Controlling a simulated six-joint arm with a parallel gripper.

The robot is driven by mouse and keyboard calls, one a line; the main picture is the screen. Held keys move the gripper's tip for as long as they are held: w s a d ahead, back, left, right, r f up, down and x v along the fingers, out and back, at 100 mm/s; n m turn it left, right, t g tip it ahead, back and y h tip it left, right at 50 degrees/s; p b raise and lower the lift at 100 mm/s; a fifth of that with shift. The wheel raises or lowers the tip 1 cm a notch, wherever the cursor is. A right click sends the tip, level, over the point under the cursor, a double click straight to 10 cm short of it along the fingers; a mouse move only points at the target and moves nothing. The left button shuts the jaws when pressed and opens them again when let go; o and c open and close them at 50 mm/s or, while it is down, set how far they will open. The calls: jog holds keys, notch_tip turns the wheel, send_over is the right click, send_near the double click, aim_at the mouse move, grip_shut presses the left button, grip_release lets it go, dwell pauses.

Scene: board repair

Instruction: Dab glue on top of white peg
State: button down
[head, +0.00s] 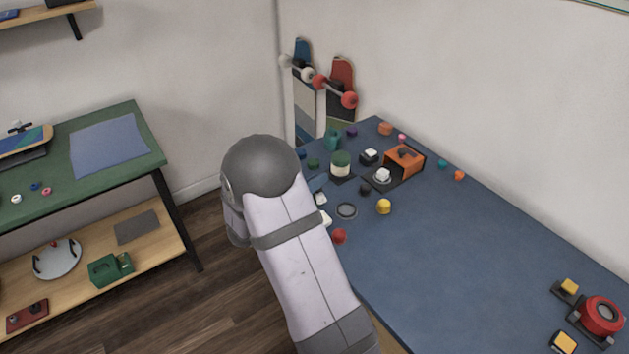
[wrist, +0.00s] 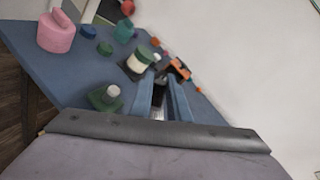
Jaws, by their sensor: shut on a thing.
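My gripper (wrist: 161,88) shows in the wrist view as two blue fingers shut on a small, mostly dark thing (wrist: 158,97), with a pale part near its lower end; I cannot tell what it is. A short whitish peg (wrist: 113,91) stands upright in a dark green block (wrist: 104,98), left of the fingers and apart from them. A white-bodied jar with a green top (wrist: 139,61) stands beyond the fingers; it also shows in the head view (head: 340,164). In the head view my arm hides most of the gripper.
On the blue table (head: 450,250) stand an orange box (head: 404,159), a white knob on a dark plate (head: 382,175), a yellow piece (head: 383,206) and a red piece (head: 339,236). A pink container (wrist: 56,33) is at the wrist view's left. The table's middle right is clear.

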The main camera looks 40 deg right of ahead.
jog(key=shift+f+b, duration=1.25)
jog(key=shift+f, duration=1.35)
jog(key=shift+f+b, duration=0.55)
jog(key=shift+b, duration=0.05)
jog(key=shift+r, duration=0.1)
jog(key=shift+r+p, duration=1.55)
jog(key=shift+r, duration=1.9)
jog(key=shift+s+d+r+m+g, duration=0.15)
jog(key=shift+s+m+g, duration=0.15)
jog(key=shift+m+g, duration=0.15)
jog(key=s+f+m+g, duration=0.2)
jog(key=s+g, duration=0.2)
jog(key=s, duration=0.2)
jog(key=s+a+n+t+y+p, duration=0.1)
jog(key=a+n+t+p, duration=0.6)
jog(key=a, duration=1.8)
jog(key=f+t+y+p, duration=0.1)
jog(key=t+p, duration=0.1)
jog(key=p, duration=0.2)
jog(key=shift+s+a+t+y, duration=0.3)
jog(key=shift+a+t, duration=0.05)
jog(key=shift+a, duration=0.05)
